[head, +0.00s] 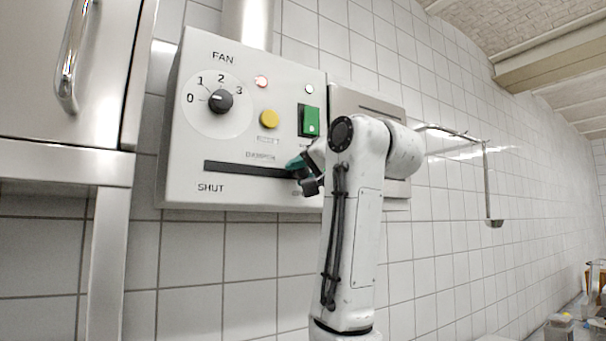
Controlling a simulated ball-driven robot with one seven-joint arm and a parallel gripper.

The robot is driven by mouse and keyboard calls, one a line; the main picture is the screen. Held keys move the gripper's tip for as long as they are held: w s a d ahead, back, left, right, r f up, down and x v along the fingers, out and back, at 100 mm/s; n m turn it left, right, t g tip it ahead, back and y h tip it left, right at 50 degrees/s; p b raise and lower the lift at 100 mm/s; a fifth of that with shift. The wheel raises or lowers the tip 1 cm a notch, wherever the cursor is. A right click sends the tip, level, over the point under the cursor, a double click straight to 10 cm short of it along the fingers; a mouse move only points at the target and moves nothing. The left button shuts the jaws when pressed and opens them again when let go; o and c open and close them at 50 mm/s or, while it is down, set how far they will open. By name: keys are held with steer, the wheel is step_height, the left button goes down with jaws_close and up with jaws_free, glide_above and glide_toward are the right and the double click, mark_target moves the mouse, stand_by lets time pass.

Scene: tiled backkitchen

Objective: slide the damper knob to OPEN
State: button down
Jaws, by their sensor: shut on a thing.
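The grey control box (184,150) hangs on the tiled wall. Its dark damper slot (240,170) runs across the lower front, with SHUT (211,188) printed under the left end. My gripper (296,166) is at the right part of the slot, its teal finger against the panel. It is shut on the damper knob, which the fingers and my arm hide. The label under the slot's right end is mostly covered, so I cannot read it or tell whether the knob is at the very end.
Above the slot are a fan dial (220,101), a yellow button (268,118), a green switch (309,121) and two small lamps. A steel cabinet (60,90) stands at left. A ladle (490,190) hangs from a wall rail at right.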

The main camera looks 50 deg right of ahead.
steer(key=shift+d, duration=0.1)
steer(key=c, duration=0.8)
jaws_free()
steer(key=shift+s+d, duration=0.1)
steer(key=shift+d, duration=0.1)
steer(key=shift+a, duration=0.1)
steer(key=b+v, duration=0.4)
steer(key=v, duration=0.6)
steer(key=shift+s, duration=0.35)
